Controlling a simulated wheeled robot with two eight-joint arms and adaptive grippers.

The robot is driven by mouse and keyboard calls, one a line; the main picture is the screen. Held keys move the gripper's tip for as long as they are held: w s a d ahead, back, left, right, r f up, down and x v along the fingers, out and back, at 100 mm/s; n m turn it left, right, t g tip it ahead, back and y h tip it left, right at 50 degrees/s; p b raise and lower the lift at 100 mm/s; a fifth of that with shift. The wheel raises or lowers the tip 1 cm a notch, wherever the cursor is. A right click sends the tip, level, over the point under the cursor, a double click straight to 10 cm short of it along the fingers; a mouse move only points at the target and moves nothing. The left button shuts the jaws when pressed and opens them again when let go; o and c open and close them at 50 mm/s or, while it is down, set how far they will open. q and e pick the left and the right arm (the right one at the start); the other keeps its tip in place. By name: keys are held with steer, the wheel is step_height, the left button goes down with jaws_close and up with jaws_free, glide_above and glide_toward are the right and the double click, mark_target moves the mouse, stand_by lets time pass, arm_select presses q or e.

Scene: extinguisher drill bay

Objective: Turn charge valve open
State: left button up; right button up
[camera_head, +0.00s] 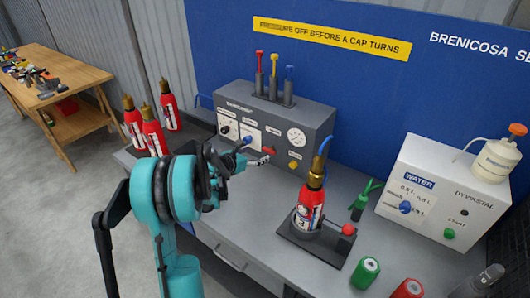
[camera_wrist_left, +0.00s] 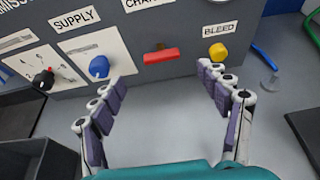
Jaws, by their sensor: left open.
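The charge valve (camera_wrist_left: 161,56) is a red bar handle on the front of the grey charging panel (camera_wrist_left: 130,80), lying nearly level under a partly cut-off label. It also shows in the head view as a red handle (camera_head: 269,150). My left gripper (camera_wrist_left: 163,80) is open and empty, its two fingers spread in front of the panel. The red handle sits between and beyond the fingertips, apart from them as far as I can tell. In the head view my left gripper (camera_head: 258,160) is at the panel's lower front. My right gripper is not in view.
A blue supply knob (camera_wrist_left: 99,67) is close to the left fingers; a yellow bleed knob (camera_wrist_left: 218,52) is close to the right ones. A red extinguisher (camera_head: 309,207) stands in a holder right of the panel. Several extinguishers (camera_head: 153,132) stand left. A white water box (camera_head: 440,185) is far right.

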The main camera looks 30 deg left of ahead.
mark_target(269, 150)
arm_select(q)
steer(key=b+x, duration=0.1)
steer(key=x, duration=0.5)
steer(key=shift+w+f+b, duration=0.15)
steer(key=shift+b, duration=0.15)
steer(key=shift+w+d+f, duration=0.15)
steer(key=shift+w, duration=0.4)
steer(key=c, duration=1.2)
